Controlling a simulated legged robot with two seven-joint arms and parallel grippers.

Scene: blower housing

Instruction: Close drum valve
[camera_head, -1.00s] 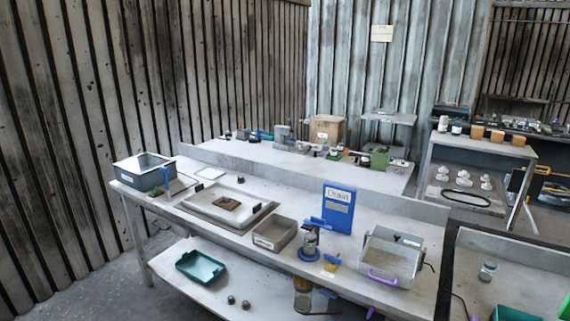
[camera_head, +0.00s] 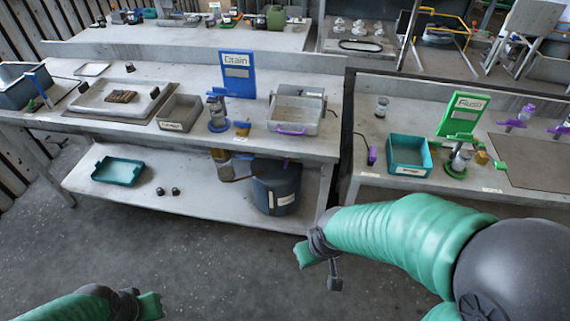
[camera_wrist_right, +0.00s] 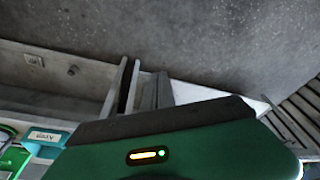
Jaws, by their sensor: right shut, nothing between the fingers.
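A dark blue-grey drum (camera_head: 275,190) with a white label stands on the lower shelf of the middle bench. A small fitting with an amber and clear part (camera_head: 222,163) shows to its left; a valve handle and its position are too small to tell. My right gripper (camera_head: 335,278) is shut and empty, low in front of the bench and apart from the drum. Its grey fingers also show in the right wrist view (camera_wrist_right: 143,78). My left gripper (camera_head: 152,305) is at the bottom left, far from the drum; its fingers cannot be made out.
The bench top carries a blue Drain sign (camera_head: 237,75), a blue-handled valve (camera_head: 217,112) and a grey bin (camera_head: 180,113). A teal tray (camera_head: 118,171) lies on the lower shelf. A second bench holds a green Flush sign (camera_head: 463,115) and a teal bin (camera_head: 408,152). The floor in front is clear.

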